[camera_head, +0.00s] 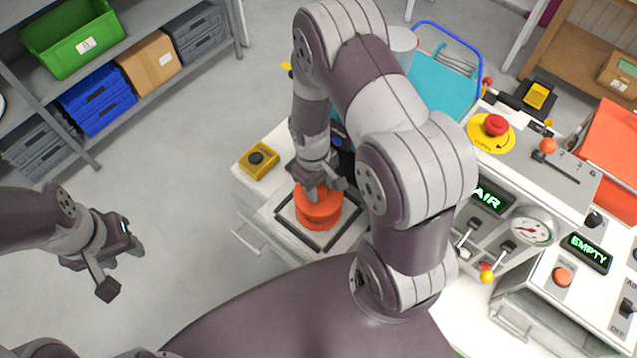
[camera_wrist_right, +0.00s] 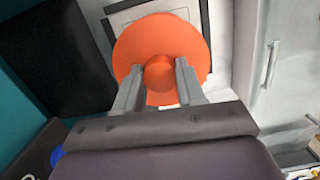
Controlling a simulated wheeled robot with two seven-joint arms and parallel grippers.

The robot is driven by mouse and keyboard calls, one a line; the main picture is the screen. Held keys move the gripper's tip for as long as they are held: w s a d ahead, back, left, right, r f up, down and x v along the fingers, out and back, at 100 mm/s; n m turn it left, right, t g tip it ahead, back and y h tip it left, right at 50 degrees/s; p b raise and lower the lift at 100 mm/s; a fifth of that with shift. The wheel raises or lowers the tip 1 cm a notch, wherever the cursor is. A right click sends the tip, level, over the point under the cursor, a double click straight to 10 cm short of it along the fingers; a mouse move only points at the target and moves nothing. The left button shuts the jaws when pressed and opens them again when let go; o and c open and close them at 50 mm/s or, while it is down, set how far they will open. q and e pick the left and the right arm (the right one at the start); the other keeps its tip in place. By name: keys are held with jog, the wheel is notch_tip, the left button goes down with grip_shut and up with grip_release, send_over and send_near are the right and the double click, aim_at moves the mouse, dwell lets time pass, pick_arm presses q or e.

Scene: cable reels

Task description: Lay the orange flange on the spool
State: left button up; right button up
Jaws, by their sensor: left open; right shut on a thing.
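The orange flange (camera_head: 318,202) is a round disc with a small raised hub, which shows in the wrist view (camera_wrist_right: 160,38). My right gripper (camera_head: 320,188) is shut on the hub, one finger on each side, and also shows in the wrist view (camera_wrist_right: 158,80). The flange is over the square framed spot on the white bench, with more orange showing just below it in the head view. The spool is mostly hidden under the flange; I cannot tell whether the two touch. My left gripper (camera_head: 121,268) is open and empty, away over the floor.
A yellow box with a black button (camera_head: 258,159) stands on the white bench left of the flange. A control panel with an AIR display (camera_head: 487,198), gauge and levers is to the right. Shelves with bins (camera_head: 78,40) stand at the far left. The grey floor between is clear.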

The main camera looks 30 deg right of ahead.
jog(key=shift+f, duration=0.35)
dwell(0.3)
jog(key=o, duration=1.1)
notch_tip(320, 180, up, 11)
jog(key=w+b, duration=0.1)
jog(key=b, duration=0.1)
jog(key=shift+s+a+r+m+t+b, duration=0.3)
jog(key=shift+s+a+r+m+t, duration=0.25)
jog(key=shift+s, duration=0.3)
jog(key=shift+s+a+r+m+t+b, duration=0.35)
jog(key=shift+s+r+m, duration=0.25)
jog(key=shift+s, duration=0.25)
jog(key=shift+s+a+r+m+t+b, duration=0.3)
jog(key=shift+s+r+m+t, duration=0.3)
jog(key=shift+s, duration=0.25)
